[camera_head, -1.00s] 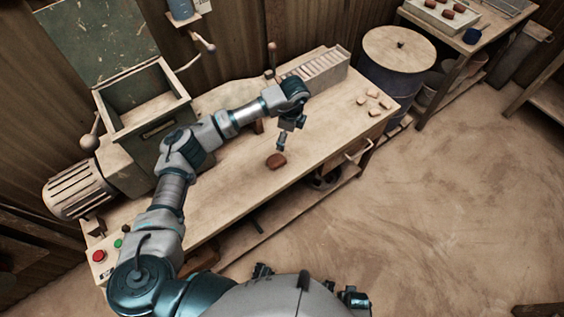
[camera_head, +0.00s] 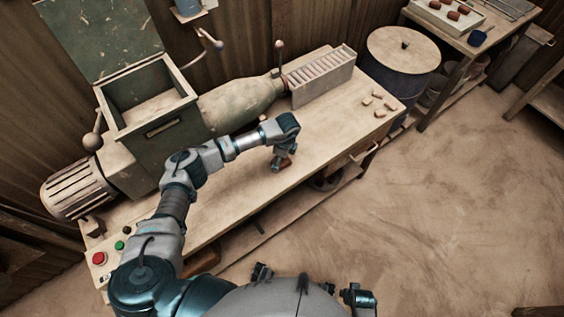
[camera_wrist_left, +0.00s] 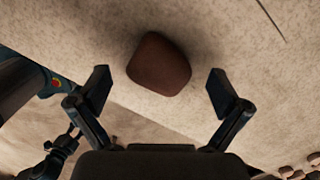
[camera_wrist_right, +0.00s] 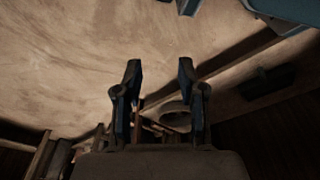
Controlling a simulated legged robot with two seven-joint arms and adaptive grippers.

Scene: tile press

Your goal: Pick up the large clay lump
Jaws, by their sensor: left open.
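The large clay lump (camera_head: 284,165) is a reddish-brown rounded block on the long workbench (camera_head: 235,190). It is partly hidden by my left gripper (camera_head: 284,160) in the head view. In the left wrist view the lump (camera_wrist_left: 159,64) lies just beyond the fingertips. My left gripper (camera_wrist_left: 160,90) is open, one finger to each side of the lump's line, and holds nothing. My right gripper (camera_wrist_right: 160,75) has its two fingers apart and empty, over the floor away from the bench.
A machine with a hopper (camera_head: 150,105) and barrel (camera_head: 240,105) stands along the back of the bench. A slotted block (camera_head: 322,78) and several small pale pieces (camera_head: 378,101) are at the bench's right end. A drum (camera_head: 403,60) stands beyond it.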

